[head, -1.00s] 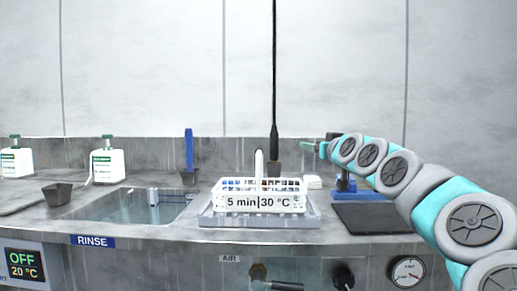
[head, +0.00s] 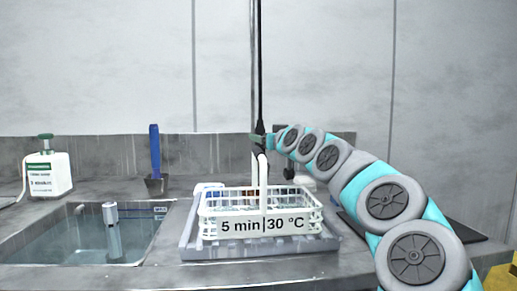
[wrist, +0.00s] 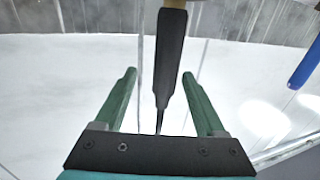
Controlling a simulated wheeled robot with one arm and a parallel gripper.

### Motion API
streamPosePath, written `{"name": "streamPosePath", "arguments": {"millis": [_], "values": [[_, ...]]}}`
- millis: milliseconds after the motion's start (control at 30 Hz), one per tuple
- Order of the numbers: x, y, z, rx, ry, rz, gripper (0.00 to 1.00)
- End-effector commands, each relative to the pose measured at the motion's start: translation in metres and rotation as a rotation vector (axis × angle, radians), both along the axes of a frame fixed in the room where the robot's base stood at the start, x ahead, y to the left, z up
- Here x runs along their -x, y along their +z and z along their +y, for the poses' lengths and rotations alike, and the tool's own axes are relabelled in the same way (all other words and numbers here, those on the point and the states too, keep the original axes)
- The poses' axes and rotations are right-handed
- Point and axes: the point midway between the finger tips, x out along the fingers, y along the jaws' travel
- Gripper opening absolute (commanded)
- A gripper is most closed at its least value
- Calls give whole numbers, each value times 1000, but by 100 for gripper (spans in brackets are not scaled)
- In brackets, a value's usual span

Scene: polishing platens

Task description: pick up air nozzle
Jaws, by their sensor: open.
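The air nozzle (wrist: 171,50) is a dark, tapered handle with a brass-coloured end, seen in the wrist view. It lies between the two green fingers of my gripper (wrist: 158,76), with gaps visible on both sides. The fingers are open. In the head view, the nozzle (head: 260,127) hangs at the lower end of a thin black hose (head: 258,60) behind the basket. My gripper (head: 264,139) reaches it from the right. The basket handle and gripper partly hide the nozzle there.
A white basket (head: 222,205) labelled "5 min|30 °C" stands on a grey tray (head: 190,248) in front of the nozzle. A sink (head: 50,248) lies to the left, with a blue-handled tool (head: 155,150) and a white bottle (head: 52,178) behind it.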

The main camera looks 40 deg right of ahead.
Motion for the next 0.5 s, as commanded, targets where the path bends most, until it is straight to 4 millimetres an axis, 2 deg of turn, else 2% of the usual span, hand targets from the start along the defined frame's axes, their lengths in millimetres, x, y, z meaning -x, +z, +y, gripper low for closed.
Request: {"name": "streamPosePath", "arguments": {"millis": [333,500], "values": [[-43,0,-4,-1,0,-1,72],[-52,1,-8,-2,-1,-4,72]]}}
